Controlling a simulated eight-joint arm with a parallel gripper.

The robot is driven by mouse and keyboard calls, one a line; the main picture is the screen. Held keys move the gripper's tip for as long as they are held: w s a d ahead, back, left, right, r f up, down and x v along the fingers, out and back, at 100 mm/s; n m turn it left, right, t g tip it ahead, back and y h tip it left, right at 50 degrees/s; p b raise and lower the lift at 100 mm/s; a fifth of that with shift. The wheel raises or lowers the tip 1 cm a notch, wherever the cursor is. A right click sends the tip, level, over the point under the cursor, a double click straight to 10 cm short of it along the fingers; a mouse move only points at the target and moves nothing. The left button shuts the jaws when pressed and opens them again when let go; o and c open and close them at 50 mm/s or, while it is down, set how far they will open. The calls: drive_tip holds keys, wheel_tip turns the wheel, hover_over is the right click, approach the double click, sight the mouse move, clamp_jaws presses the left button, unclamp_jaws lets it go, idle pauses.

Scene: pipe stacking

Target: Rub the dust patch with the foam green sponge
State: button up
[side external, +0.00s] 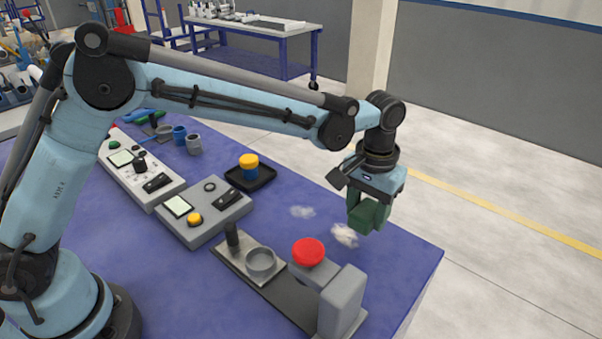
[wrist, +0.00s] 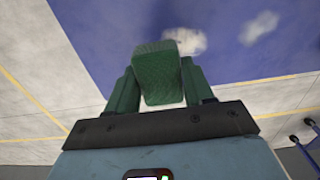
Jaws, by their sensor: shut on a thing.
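My gripper (side external: 369,208) is shut on the green foam sponge (wrist: 160,75), which sits between its two dark green fingers in the wrist view. In the side view, the sponge (side external: 361,219) hangs over the right part of the blue table; its exact height is hard to tell. A whitish dust patch (side external: 344,235) lies on the table just left of and below the sponge. In the wrist view, the sponge partly hides this patch (wrist: 188,41). A second, fainter dust patch (side external: 303,211) lies farther left, and it also shows in the wrist view (wrist: 260,27).
A grey fixture (side external: 343,300) with a red button (side external: 308,252) stands at the table's front. The table's right edge is close to my gripper.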

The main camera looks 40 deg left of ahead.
sight(361, 245)
wheel_tip(361, 245, down, 6)
drive_tip(key=shift+r, duration=0.15)
drive_tip(key=shift+a+f, duration=0.2)
drive_tip(key=shift+a, duration=0.1)
drive_tip(key=shift+c, duration=0.2)
drive_tip(key=shift+a+f, duration=0.1)
drive_tip(key=shift+a, duration=3.3)
drive_tip(key=shift+d, duration=3.7)
drive_tip(key=shift+r, duration=4.05)
drive_tip(key=shift+f, duration=0.25)
